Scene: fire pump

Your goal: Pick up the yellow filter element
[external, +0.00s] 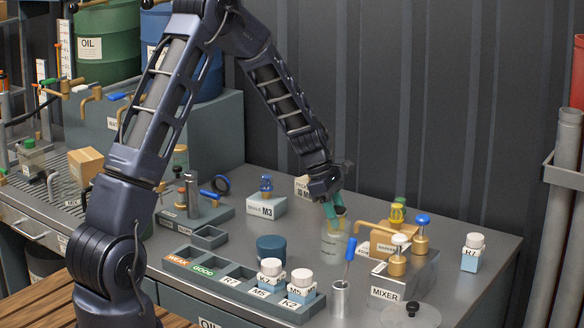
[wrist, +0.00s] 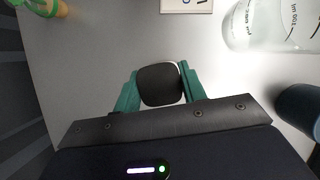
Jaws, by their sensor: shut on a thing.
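My gripper (external: 334,212) has teal fingers and is shut on a small piece, which I take to be the yellow filter element (external: 341,211). A yellowish side of it shows between the fingers in the external view. In the wrist view my gripper (wrist: 160,92) holds it by its sides, and its rounded black end (wrist: 160,84) faces the camera. The fingers hide most of it. The gripper is over the back middle of the bench, just above or behind a clear beaker (external: 335,242). I cannot tell how high the piece is above the bench.
A yellow piece with a green top (external: 398,213) stands to the right, near the wall. The mixer block (external: 404,280) with knobs stands front right. A dark blue cup (external: 272,249) and a labelled tray (external: 232,283) with white-capped bottles lie in front. The M3 stand (external: 266,207) is left.

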